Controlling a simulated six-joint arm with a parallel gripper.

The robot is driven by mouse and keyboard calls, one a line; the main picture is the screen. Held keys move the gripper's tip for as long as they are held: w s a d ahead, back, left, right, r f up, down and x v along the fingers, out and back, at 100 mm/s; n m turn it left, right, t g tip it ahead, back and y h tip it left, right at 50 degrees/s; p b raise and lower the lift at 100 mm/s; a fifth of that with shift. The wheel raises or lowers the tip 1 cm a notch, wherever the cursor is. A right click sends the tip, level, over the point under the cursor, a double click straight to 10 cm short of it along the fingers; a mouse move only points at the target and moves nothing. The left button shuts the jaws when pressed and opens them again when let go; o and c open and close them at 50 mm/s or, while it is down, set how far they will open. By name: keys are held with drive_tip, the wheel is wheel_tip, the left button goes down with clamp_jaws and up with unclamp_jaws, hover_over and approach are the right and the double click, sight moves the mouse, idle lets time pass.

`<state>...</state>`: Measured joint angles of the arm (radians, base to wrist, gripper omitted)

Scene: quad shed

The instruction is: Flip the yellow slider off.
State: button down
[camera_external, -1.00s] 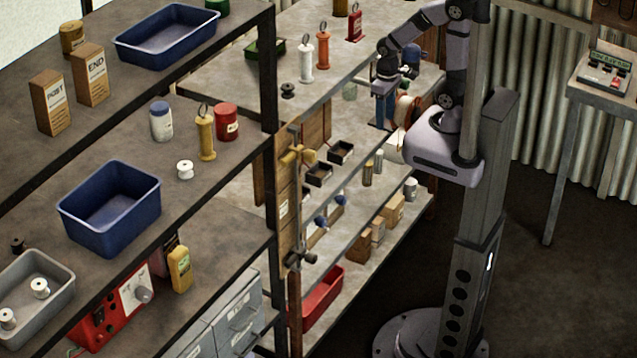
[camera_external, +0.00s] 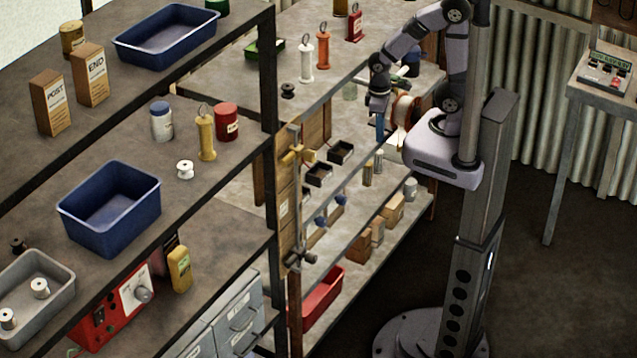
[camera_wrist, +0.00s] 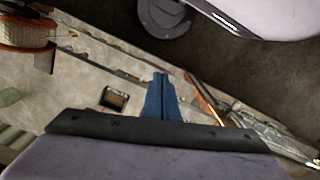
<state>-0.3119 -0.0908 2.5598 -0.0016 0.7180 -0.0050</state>
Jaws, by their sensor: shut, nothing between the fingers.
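I cannot pick out a yellow slider for certain in either view. A yellow fitting (camera_external: 297,155) is on the upright rod at the front of the shelf bay; whether it is the slider I cannot tell. My gripper (camera_external: 380,130) has blue fingers pointing down beside the copper-coloured reel, at the right end of the middle shelves. In the wrist view my gripper (camera_wrist: 161,80) shows its blue fingers together and empty, apart from the yellow fitting.
The copper-coloured reel (camera_external: 405,110) stands close to my gripper and shows at upper left in the wrist view (camera_wrist: 25,35). Small dark trays (camera_external: 341,152) and cartons (camera_external: 393,208) are on the shelves. A control box (camera_external: 606,72) stands on the far right table. Open floor lies between.

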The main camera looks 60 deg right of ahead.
drive_tip(key=s+a+f+n+b, duration=0.25)
drive_tip(key=s+a+n, duration=0.2)
drive_tip(key=a, duration=0.65)
drive_tip(key=s+a+f+n+b, duration=0.1)
drive_tip(key=s+a+f+n, duration=0.2)
drive_tip(key=a+n, duration=0.5)
drive_tip(key=s+a+r+n+t+y, duration=0.1)
drive_tip(key=s+a+r+n+t, duration=0.2)
drive_tip(key=a, duration=0.8)
drive_tip(key=s+a+r+n+t+y, duration=0.1)
drive_tip(key=s+a+r, duration=0.3)
drive_tip(key=a, duration=0.7)
drive_tip(key=w+a+r+m+t+y, duration=0.1)
drive_tip(key=w+a+r+m+t, duration=0.2)
drive_tip(key=r, duration=0.5)
drive_tip(key=w+a+r+m+t, duration=0.2)
drive_tip(key=a+r+m, duration=0.25)
drive_tip(key=r, duration=0.35)
drive_tip(key=w+d+r+m+t+h, duration=0.2)
drive_tip(key=w+d+r+m, duration=0.3)
drive_tip(key=r+m, duration=0.3)
drive_tip(key=d+m+b, duration=0.1)
drive_tip(key=m, duration=0.3)
drive_tip(key=shift+d+r+m+t+h, duration=0.2)
drive_tip(key=shift+d+m+t+h, duration=0.1)
drive_tip(key=shift+d+t+h, duration=0.1)
